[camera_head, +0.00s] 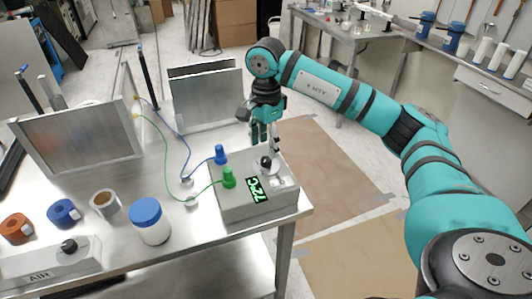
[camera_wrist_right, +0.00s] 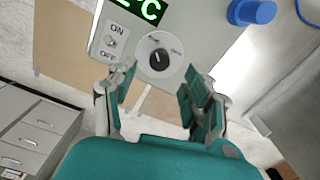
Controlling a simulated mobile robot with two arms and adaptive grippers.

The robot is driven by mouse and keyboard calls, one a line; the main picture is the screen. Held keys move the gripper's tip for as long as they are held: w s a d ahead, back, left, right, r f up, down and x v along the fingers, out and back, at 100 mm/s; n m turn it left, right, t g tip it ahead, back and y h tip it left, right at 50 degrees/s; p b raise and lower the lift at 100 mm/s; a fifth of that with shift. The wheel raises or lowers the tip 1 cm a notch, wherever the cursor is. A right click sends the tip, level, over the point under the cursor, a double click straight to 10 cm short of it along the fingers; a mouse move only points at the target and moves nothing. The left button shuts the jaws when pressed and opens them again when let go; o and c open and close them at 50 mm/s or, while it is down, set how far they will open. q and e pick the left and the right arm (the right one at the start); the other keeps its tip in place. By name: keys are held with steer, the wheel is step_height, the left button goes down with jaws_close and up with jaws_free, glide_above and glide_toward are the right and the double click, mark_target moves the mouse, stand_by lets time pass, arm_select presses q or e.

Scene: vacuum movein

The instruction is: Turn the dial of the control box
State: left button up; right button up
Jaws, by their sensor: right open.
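The control box (camera_head: 235,207) is a grey box at the right end of the metal table, with a green display (camera_head: 258,190) reading 72°C. Its black dial (camera_head: 265,162) is on the top face; in the right wrist view the dial (camera_wrist_right: 159,58) sits on a round pale plate, next to an ON/OFF switch (camera_wrist_right: 112,42). My right gripper (camera_head: 268,146) is above the box, pointing down close to the dial. In the right wrist view my right gripper (camera_wrist_right: 158,88) is open, with the dial between and beyond its fingers. Contact with the dial cannot be told. My left gripper is not in view.
Blue (camera_head: 221,155) and green (camera_head: 228,178) connectors with wires stand on the box's left side. A white jar with blue lid (camera_head: 150,222), tape rolls (camera_head: 105,204), and an AIR box (camera_head: 50,265) stand further left. Upright metal panels (camera_head: 208,98) stand behind.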

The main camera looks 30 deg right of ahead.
mark_target(266, 159)
step_height(266, 159, up, 8)
steer(key=shift+f, duration=0.25)
stand_by(0.5)
